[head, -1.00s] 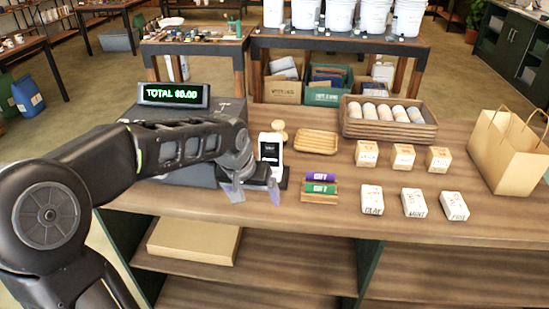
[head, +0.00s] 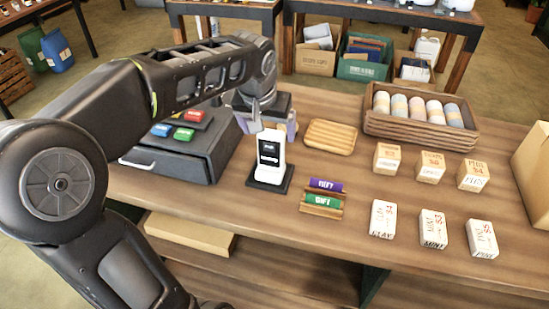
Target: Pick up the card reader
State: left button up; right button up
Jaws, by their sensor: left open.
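The card reader (head: 269,154) is white with a dark screen. It stands upright, tilted back, on a black base (head: 269,180) on the wooden counter. My left gripper (head: 273,125) is open, pointing down just behind and above the card reader. Its fingers show on both sides near the reader's top, and the reader hides part of them. I cannot tell whether they touch it. My right gripper is not in view.
A dark register (head: 190,150) with coloured buttons stands left of the reader. Purple and green gift cards (head: 323,193) sit in a holder at right. A wooden tray (head: 330,137), a crate of rolls (head: 420,130) and several small boxes (head: 433,228) fill the right side.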

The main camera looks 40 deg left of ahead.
aim_at(270, 135)
pick_arm(q)
jog(key=shift+x, duration=1.35)
jog(key=shift+w+a+f+p, duration=0.1)
jog(key=shift+f+p, duration=0.25)
jog(key=p+x, duration=0.1)
jog(key=x, duration=0.3)
jog(key=shift+w+f, duration=0.1)
jog(key=shift+f, duration=0.15)
jog(key=shift+c, duration=0.5)
jog(key=shift+r, duration=0.1)
grip_shut()
